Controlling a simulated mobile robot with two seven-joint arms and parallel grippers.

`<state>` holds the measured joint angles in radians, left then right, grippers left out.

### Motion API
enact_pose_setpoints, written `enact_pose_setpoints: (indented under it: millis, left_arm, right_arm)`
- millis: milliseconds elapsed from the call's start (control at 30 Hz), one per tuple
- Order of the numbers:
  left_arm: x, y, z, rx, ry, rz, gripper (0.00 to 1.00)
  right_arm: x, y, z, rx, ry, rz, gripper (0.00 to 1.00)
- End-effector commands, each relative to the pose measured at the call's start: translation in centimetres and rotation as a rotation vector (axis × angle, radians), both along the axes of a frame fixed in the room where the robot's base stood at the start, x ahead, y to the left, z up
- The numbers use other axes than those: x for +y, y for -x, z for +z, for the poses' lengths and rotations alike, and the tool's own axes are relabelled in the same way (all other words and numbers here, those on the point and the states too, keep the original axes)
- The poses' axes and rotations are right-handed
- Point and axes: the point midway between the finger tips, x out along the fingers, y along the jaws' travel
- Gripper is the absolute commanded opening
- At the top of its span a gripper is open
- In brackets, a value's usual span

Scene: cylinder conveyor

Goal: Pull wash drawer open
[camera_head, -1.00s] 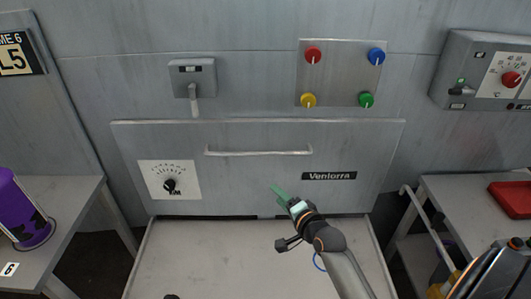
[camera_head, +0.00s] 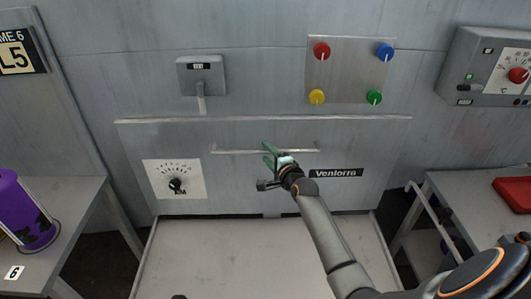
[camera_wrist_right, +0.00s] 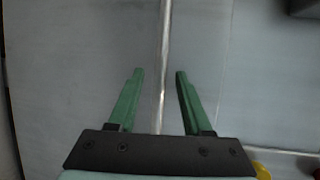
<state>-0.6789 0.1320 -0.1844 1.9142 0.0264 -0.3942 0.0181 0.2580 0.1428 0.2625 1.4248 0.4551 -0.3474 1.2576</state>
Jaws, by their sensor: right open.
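The wash drawer (camera_head: 240,180) is a wide grey metal front panel with a long horizontal bar handle (camera_head: 235,151), a dial and a Ventorra label. My right gripper (camera_head: 267,150) is at the middle of the handle in the head view, covering a small part of it. In the right wrist view its two green fingers (camera_wrist_right: 158,72) are apart, and the handle (camera_wrist_right: 163,60) runs between them without either finger visibly touching it. My left gripper is not in view.
Above the drawer are a grey lever box (camera_head: 201,75) and a panel with red, blue, yellow and green knobs (camera_head: 349,75). A side table with a purple cylinder (camera_head: 25,210) stands left. A table with a red tray (camera_head: 515,193) stands right. The pale surface (camera_head: 235,255) below is mostly clear.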

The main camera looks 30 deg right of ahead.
Motion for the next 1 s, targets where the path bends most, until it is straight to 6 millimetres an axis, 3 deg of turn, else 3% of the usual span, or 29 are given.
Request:
enact_pose_setpoints:
  millis: [200, 567, 1000]
  left_arm:
    - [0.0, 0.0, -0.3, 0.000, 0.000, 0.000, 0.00]
    - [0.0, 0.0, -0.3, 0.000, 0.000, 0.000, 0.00]
    - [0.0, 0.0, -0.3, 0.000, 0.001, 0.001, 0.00]
  right_arm:
    - [-0.3, -1.5, -0.3, 0.000, 0.001, -0.001, 0.50]
    - [-0.3, -1.8, -0.3, 0.000, 0.001, 0.000, 0.48]
    - [-0.3, -1.8, -0.3, 0.000, 0.001, 0.000, 0.00]
